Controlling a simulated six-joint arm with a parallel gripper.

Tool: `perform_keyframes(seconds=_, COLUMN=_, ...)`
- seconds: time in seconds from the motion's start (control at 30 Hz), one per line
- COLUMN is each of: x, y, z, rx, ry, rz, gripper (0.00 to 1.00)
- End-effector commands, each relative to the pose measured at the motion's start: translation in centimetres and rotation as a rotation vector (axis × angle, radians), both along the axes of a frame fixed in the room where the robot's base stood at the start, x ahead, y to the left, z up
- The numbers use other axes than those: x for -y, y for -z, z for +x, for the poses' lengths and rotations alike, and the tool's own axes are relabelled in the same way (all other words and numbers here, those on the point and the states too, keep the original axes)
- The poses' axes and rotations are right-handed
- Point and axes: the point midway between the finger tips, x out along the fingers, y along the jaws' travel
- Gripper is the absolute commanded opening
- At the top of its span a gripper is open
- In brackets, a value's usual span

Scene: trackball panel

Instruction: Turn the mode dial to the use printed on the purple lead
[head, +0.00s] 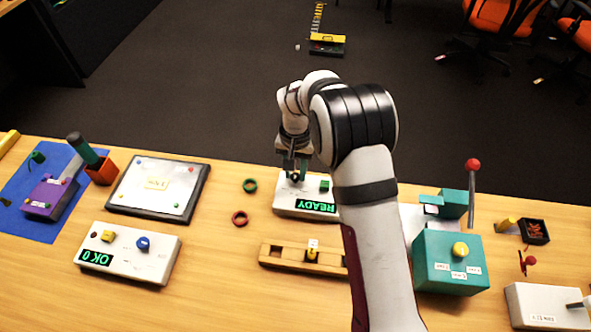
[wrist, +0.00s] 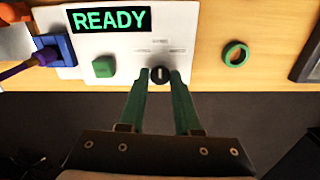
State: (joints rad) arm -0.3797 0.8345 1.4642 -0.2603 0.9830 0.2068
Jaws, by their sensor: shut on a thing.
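The white panel box (head: 285,207) stands on the table, and its green screen reads READY; the panel also shows in the wrist view (wrist: 110,50). My gripper (wrist: 160,78) is shut on the black mode dial (wrist: 160,73), one green finger on each side. The dial's white mark points up in the wrist view, towards the middle of several small printed labels too small to read. The purple lead (wrist: 22,67) runs into a blue plug or socket (wrist: 54,50) beside the panel; no print on it is legible. In the head view my gripper (head: 295,177) reaches the panel's far edge.
A green button (wrist: 103,66) sits left of the dial in the wrist view. A green ring (head: 250,185) and a red ring (head: 240,218) lie beside the panel. A wooden rack (head: 275,257) and a teal box (head: 435,270) stand nearer. My arm covers the panel's right side.

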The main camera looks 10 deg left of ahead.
Motion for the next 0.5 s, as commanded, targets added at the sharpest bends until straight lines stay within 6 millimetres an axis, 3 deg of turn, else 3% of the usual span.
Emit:
perform_keyframes(seconds=0.27, x=-0.06, y=-0.04, z=0.02, rx=0.000, ry=0.085, rz=0.000, gripper=0.00)
perform_keyframes(seconds=0.5, x=-0.05, y=-0.03, z=0.01, rx=0.000, ry=0.275, rz=0.000, gripper=0.00)
